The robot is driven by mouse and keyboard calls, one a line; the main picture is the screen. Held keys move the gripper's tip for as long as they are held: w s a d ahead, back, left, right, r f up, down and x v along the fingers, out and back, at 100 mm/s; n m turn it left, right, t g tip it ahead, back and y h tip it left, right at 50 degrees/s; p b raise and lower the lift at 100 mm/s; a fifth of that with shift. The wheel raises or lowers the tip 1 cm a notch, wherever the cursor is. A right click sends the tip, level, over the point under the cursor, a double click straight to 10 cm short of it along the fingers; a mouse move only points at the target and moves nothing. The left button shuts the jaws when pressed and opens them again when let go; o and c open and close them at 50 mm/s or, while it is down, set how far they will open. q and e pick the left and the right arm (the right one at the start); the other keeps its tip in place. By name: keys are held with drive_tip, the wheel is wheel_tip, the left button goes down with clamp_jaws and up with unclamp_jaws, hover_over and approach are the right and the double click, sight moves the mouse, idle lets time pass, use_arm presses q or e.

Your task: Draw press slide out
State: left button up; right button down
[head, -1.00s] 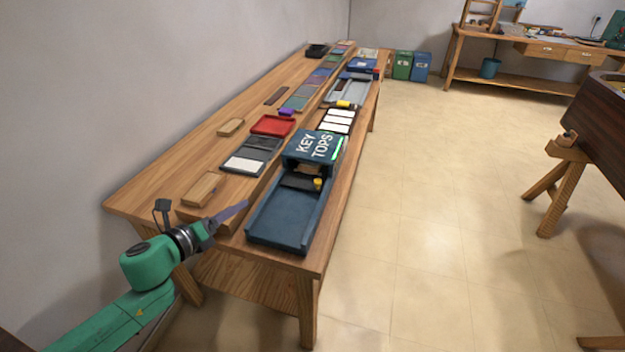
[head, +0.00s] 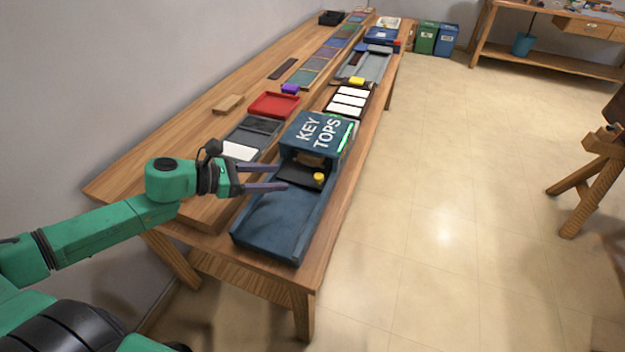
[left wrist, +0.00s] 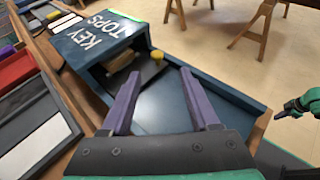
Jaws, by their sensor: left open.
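The blue press box lettered KEY TOPS (head: 318,131) stands on the bench with an open front and a blue tray (head: 275,225) before it. A dark slide (head: 293,176) with a yellow knob (head: 319,179) shows at its mouth. The knob also shows in the left wrist view (left wrist: 157,55). My left gripper (head: 282,177) is open and empty, its purple fingers pointing over the tray toward the slide, left of the knob. In the left wrist view a green arm end, apparently my right one (left wrist: 285,112), shows at the right edge; its jaws are too small to judge.
Left of the press lie a dark tray with a white plate (head: 240,151) and a red tray (head: 273,104). Behind it are white key tops (head: 349,100) and a yellow block (head: 356,80). The bench's right edge runs close beside the press.

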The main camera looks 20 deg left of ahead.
sight(318, 176)
use_arm(q)
drive_tip(key=shift+w+d+f+b, duration=0.35)
drive_tip(key=shift+w+f+b, duration=0.15)
drive_tip(key=shift+w, duration=0.15)
drive_tip(key=shift+w+d+f+b, duration=0.35)
drive_tip(key=shift+w+f+b, duration=0.15)
drive_tip(key=shift+w, duration=0.1)
drive_tip(key=shift+w+d, duration=0.15)
drive_tip(key=shift+w, duration=0.1)
drive_tip(key=shift+w+d+f+b, duration=0.1)
drive_tip(key=shift+w+d+b, duration=0.2)
drive_tip(key=shift+d, duration=0.4)
drive_tip(key=p+x, duration=0.2)
drive_tip(key=x, duration=0.3)
drive_tip(key=shift+w+d, duration=0.1)
drive_tip(key=shift+w+d+f, duration=0.2)
drive_tip(key=shift+d+f, duration=0.05)
drive_tip(key=shift+d, duration=0.05)
clamp_jaws()
use_arm(e)
drive_tip(key=shift+w+f, duration=0.2)
drive_tip(key=shift+f, duration=0.75)
